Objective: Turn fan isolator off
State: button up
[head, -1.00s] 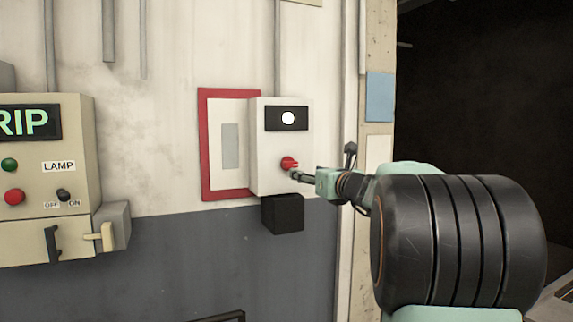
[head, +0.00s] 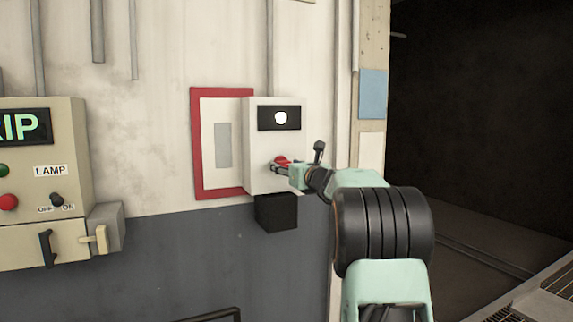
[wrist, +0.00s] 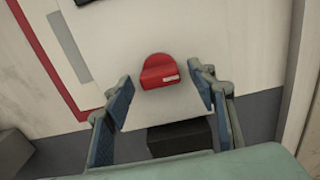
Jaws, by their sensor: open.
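The isolator is a white box (head: 262,180) on the wall with a red knob (head: 281,160) low on its front and a lit white lamp (head: 280,118) in a dark panel above. In the wrist view the red knob (wrist: 160,71) has a small pale label strip on its lower right. My gripper (wrist: 163,95) is open, its blue-padded fingers on either side of and below the knob, with clear gaps. In the head view my gripper (head: 276,168) is right at the knob and partly hides it. I cannot tell any contact.
A red-framed panel (head: 196,145) is left of the isolator, and a black box (head: 276,212) hangs beneath it. Further left is a beige control box (head: 75,130) with buttons, a LAMP switch and a handle. A dark opening lies to the right.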

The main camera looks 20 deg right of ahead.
jog(key=c, duration=1.2)
jog(key=shift+o, duration=0.2)
jog(key=shift+b, duration=0.3)
jog(key=n+b, duration=0.8)
jog(key=shift+f, duration=0.2)
jog(key=n+b, duration=0.3)
jog(key=n, duration=0.2)
jog(key=shift+n+b, duration=0.3)
jog(key=shift+r+n+b, duration=0.2)
jog(key=shift+n+b, duration=0.85)
jog(key=shift+n, duration=1.05)
